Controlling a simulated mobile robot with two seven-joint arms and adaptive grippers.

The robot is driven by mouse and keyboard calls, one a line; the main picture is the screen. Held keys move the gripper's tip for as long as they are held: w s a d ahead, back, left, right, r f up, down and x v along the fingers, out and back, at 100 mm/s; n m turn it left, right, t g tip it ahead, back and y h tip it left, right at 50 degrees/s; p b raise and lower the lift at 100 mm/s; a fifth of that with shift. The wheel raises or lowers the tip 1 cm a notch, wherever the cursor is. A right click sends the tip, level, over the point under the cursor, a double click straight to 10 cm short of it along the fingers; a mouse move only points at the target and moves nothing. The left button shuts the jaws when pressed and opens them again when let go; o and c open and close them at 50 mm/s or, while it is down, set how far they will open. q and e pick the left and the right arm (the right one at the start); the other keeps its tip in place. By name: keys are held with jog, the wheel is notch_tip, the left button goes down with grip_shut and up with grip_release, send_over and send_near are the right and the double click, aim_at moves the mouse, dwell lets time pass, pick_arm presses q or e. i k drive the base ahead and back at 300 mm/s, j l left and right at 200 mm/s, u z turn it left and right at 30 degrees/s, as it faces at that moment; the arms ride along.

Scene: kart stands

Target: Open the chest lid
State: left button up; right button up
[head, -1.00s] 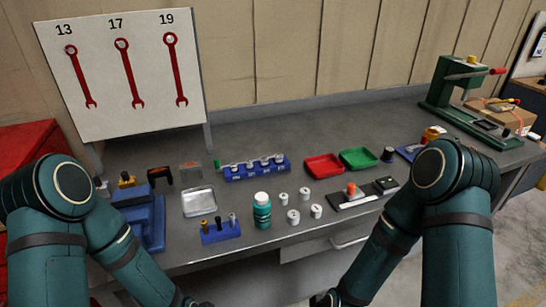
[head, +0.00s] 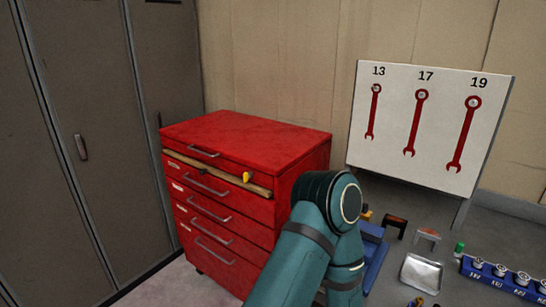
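The red tool chest (head: 225,205) stands at the left of the bench in the head view. Its red lid (head: 250,138) lies flat and shut on top, with a metal handle (head: 204,152) on its front face. A tan strip (head: 215,174) runs across the front below the lid, with a small yellow piece (head: 246,177) and a small dark piece on it. My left arm stands in front of the chest's right side and hides part of it. My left gripper is out of view, and so is my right gripper.
Grey lockers (head: 75,140) stand left of the chest, with a little floor in front. A white board (head: 425,125) with red wrenches stands to the right. The bench (head: 400,245) holds a metal tray (head: 421,273), a blue rack (head: 500,277) and small parts.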

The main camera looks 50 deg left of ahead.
aim_at(271, 148)
jog(key=u, duration=2.15)
jog(key=i+j+z, duration=0.1)
jog(key=i+j, duration=0.1)
jog(key=j, duration=0.1)
